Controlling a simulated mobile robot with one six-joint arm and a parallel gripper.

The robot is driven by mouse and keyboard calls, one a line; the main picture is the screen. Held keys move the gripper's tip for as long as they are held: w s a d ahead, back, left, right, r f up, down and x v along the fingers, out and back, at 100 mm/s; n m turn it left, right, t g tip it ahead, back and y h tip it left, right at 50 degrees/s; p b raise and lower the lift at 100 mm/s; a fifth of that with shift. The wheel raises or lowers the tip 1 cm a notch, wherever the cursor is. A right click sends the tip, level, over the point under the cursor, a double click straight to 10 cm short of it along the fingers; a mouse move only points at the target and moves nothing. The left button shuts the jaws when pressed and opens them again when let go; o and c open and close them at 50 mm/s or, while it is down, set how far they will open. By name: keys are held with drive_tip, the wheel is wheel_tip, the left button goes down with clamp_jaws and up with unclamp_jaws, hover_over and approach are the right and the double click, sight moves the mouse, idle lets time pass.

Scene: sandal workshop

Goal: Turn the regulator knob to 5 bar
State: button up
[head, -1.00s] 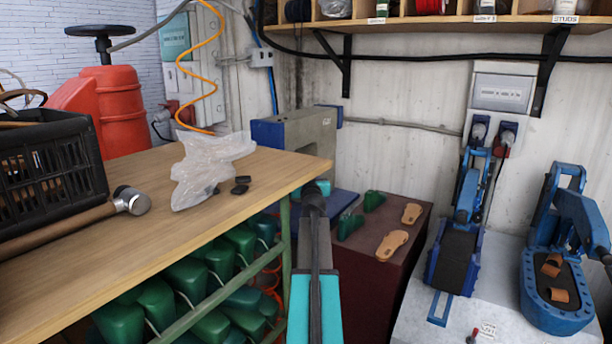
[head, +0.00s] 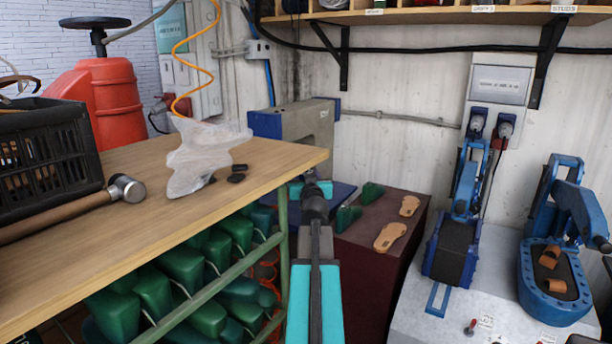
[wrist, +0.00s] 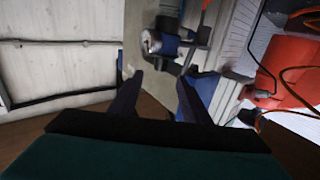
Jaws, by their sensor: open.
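My gripper (head: 311,186) is at the end of my arm, low in the middle of the head view, past the wooden bench's right corner. In the wrist view its two dark fingers (wrist: 158,78) are apart with nothing between them. Beyond them is a small fitting (wrist: 166,42) with a round pale face and a blue part, apart from the fingertips. It may be the regulator, but its knob and any bar reading are too small and blurred to make out. I cannot pick out the regulator knob in the head view.
The wooden bench (head: 110,235) holds a black crate (head: 45,150), a hammer (head: 122,190) and a plastic bag (head: 200,155). A grey and blue machine (head: 305,130) stands behind my gripper. An orange coiled hose (head: 180,60) hangs at the left, near the red drum (head: 118,105).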

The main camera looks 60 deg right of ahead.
drive_tip(key=shift+f, duration=0.1)
idle(0.4)
wheel_tip(320, 180, down, 2)
drive_tip(key=w+a+f+n+t+y+b, duration=0.1)
drive_tip(key=w+a+n+t+y+b, duration=0.15)
drive_tip(key=n+y, duration=0.2)
drive_tip(key=shift+m+t, duration=0.25)
drive_tip(key=shift+t, duration=0.6)
drive_tip(key=s+d+r+b, duration=0.1)
drive_tip(key=s+b, duration=0.1)
drive_tip(key=s+d+b, duration=0.1)
drive_tip(key=s+b, duration=0.1)
drive_tip(key=s, duration=0.1)
drive_tip(key=s+r+b, duration=0.1)
drive_tip(key=s+b, duration=0.1)
drive_tip(key=s, duration=0.1)
drive_tip(key=shift+d+r+b, duration=0.3)
drive_tip(key=shift+d+b, duration=0.1)
drive_tip(key=shift+w, duration=0.1)
drive_tip(key=shift+p+x, duration=0.95)
drive_tip(key=shift+x, duration=5.9)
